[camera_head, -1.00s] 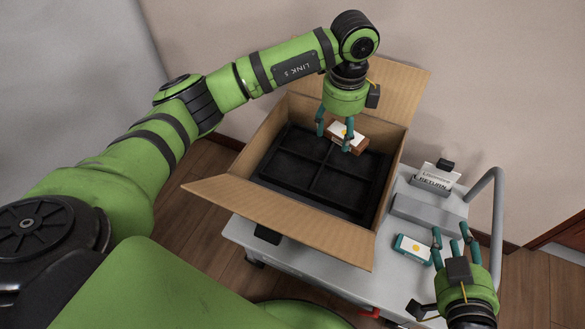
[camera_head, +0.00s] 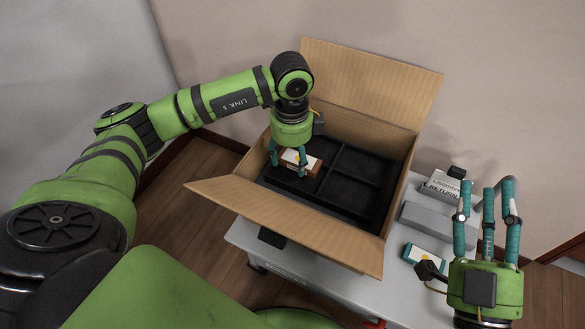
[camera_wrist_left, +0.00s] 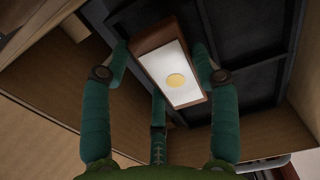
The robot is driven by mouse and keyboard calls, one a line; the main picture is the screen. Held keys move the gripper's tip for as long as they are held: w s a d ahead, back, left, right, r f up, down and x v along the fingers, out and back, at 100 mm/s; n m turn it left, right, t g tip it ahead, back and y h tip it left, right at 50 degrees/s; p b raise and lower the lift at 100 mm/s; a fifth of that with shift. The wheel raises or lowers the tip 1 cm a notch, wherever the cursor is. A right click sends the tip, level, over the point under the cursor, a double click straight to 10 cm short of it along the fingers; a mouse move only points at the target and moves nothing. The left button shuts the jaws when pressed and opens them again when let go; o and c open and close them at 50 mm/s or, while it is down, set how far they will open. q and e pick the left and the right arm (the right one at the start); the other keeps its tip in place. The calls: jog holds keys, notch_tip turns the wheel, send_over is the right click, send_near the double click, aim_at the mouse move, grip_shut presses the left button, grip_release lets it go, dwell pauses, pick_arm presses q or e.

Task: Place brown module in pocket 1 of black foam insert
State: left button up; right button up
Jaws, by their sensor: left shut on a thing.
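The brown module (camera_head: 311,167), with a white top and a yellow dot, is held by my left gripper (camera_head: 288,164) inside the cardboard box. In the left wrist view the module (camera_wrist_left: 173,75) sits tilted between the gripper's fingers (camera_wrist_left: 165,70). It is over the left part of the black foam insert (camera_head: 342,178), which has several square pockets. I cannot tell whether it touches the foam, and no pocket numbers are readable. My right gripper (camera_head: 487,196) is open and empty, fingers spread, over the right side of the cart.
The open cardboard box (camera_head: 290,226) stands on a grey cart (camera_head: 330,278), its flaps spread outward. A teal-and-white module (camera_head: 424,255), a grey block (camera_head: 432,220) and a "RETURN" sign (camera_head: 441,188) are on the cart's right side.

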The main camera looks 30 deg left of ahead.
aim_at(293, 160)
pick_arm(q)
jog(key=shift+d+f, duration=0.1)
jog(key=shift+f, duration=0.25)
notch_tip(293, 160, down, 3)
jog(key=shift+f+b, duration=0.1)
jog(key=shift+b, duration=0.55)
pick_arm(e)
jog(key=s+r+n+t+y, duration=0.2)
jog(key=s+r+t+y, duration=0.1)
jog(key=s+r, duration=0.3)
jog(key=shift+a+r+t+y, duration=0.3)
jog(key=shift+r+y, duration=0.05)
jog(key=shift+y, duration=0.55)
pick_arm(q)
jog(key=shift+f, duration=0.15)
jog(key=o, duration=0.9)
